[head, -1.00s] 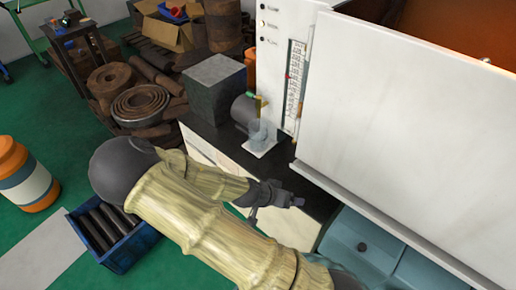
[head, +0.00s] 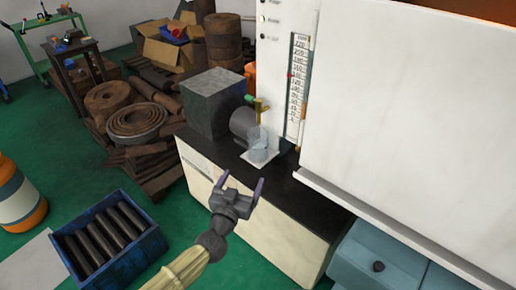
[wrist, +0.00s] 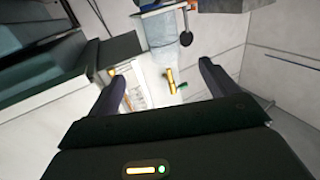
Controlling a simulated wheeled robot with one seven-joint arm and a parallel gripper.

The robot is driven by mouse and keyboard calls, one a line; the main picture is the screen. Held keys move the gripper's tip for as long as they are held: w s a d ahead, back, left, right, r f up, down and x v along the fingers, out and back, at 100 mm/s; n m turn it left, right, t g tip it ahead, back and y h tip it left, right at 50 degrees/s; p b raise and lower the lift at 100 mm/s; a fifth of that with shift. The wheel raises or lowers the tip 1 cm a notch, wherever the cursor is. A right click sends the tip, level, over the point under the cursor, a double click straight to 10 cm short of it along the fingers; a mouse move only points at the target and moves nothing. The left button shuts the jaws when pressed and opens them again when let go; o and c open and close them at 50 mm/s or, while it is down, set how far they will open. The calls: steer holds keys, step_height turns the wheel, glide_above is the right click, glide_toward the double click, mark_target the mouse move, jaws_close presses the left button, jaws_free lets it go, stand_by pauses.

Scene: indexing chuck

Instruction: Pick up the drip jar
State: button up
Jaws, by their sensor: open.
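The drip jar (head: 258,148) is a small translucent bluish-grey vessel. In the head view it stands upright on a white pad (head: 259,158) on the dark bench top, below a brass tap with a green handle (head: 259,103). My gripper (head: 241,185) is open and empty, in front of the jar and apart from it, with its fingers pointing toward the bench. In the wrist view my gripper's two fingers (wrist: 162,75) are spread, with the tap (wrist: 172,80) showing between them.
A grey block (head: 212,103) and a dark cylinder (head: 243,122) stand left of the jar. The white machine panel with a scale (head: 297,80) rises at its right. A large white panel (head: 400,110) overhangs the bench's right. A blue crate of bars (head: 108,240) is on the floor.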

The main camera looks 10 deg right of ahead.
steer(key=b, duration=0.1)
glide_toward(261, 137)
steer(key=shift+w+d+f, duration=0.35)
steer(key=shift+d+f, duration=0.05)
steer(key=shift+d, duration=0.1)
steer(key=shift+w+d, duration=0.15)
steer(key=shift+w, duration=0.15)
steer(key=x, duration=0.5)
steer(key=shift+w+a+r+b, duration=0.2)
steer(key=shift+w+r+b, duration=0.05)
steer(key=shift+r+b, duration=0.15)
steer(key=c, duration=1.1)
